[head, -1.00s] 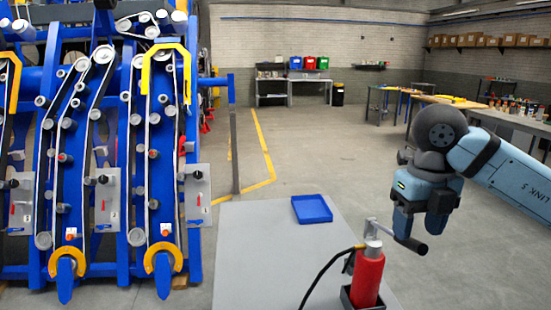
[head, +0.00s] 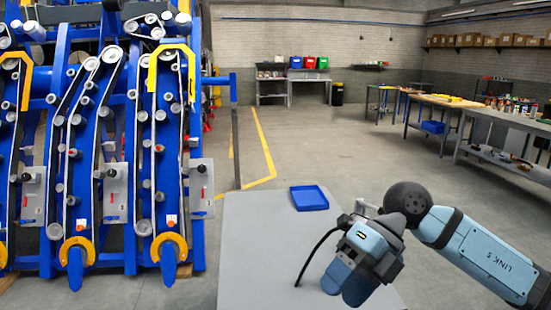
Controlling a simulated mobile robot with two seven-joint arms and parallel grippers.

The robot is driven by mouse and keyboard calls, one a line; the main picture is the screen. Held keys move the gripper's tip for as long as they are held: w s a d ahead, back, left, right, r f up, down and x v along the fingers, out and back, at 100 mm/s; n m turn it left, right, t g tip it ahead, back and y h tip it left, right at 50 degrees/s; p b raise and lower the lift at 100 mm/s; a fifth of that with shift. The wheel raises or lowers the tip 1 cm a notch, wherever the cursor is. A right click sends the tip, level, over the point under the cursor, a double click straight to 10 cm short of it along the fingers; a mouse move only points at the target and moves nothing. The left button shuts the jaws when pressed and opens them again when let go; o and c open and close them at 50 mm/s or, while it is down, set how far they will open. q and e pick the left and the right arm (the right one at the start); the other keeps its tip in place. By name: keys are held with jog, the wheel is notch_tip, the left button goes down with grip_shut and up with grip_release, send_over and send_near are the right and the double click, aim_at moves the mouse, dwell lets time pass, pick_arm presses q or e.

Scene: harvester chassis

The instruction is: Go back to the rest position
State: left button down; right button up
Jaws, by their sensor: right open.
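My right gripper (head: 345,285) is open and hangs over the right part of the grey table (head: 250,255), its fingers pointing down. It covers most of the red tool that stands at this spot. Only a light grey upper part of the tool (head: 364,208) and its black hose (head: 318,247) show beside the gripper. I cannot tell whether the fingers touch the tool. My left gripper is not in view.
A blue tray (head: 309,198) lies on the table behind the gripper. The blue harvester chassis (head: 120,150) fills the left side. Workbenches (head: 500,120) stand at the back right. The floor between is clear.

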jog(key=s+a+m+y, duration=0.35)
jog(key=a+y, duration=0.35)
jog(key=y, duration=0.5)
jog(key=w+d+f+m+t+h, duration=0.2)
jog(key=d+f+m+t+h, duration=0.2)
jog(key=f+m+t, duration=0.55)
jog(key=w+d+f+m+t+h, duration=0.3)
jog(key=d+f+m+t, duration=0.1)
jog(key=m+t, duration=1.1)
jog(key=s+d+f+m+g+h, duration=0.25)
jog(key=s+f, duration=0.25)
jog(key=f, duration=0.3)
jog(key=s+d+f+m+g+h, duration=0.25)
jog(key=s+f+m+h, duration=0.2)
jog(key=f, duration=0.25)
jog(key=s+d+f+m+g+h, duration=0.25)
jog(key=s+f+g, duration=0.2)
jog(key=f, duration=0.35)
pick_arm(q)
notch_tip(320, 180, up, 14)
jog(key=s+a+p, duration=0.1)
jog(key=p, duration=1.7)
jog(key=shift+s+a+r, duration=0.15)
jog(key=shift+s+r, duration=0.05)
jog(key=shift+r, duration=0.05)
pick_arm(e)
notch_tip(320, 180, up, 14)
jog(key=s, duration=0.2)
jog(key=shift+d+t, duration=0.15)
jog(key=shift+t, duration=0.15)
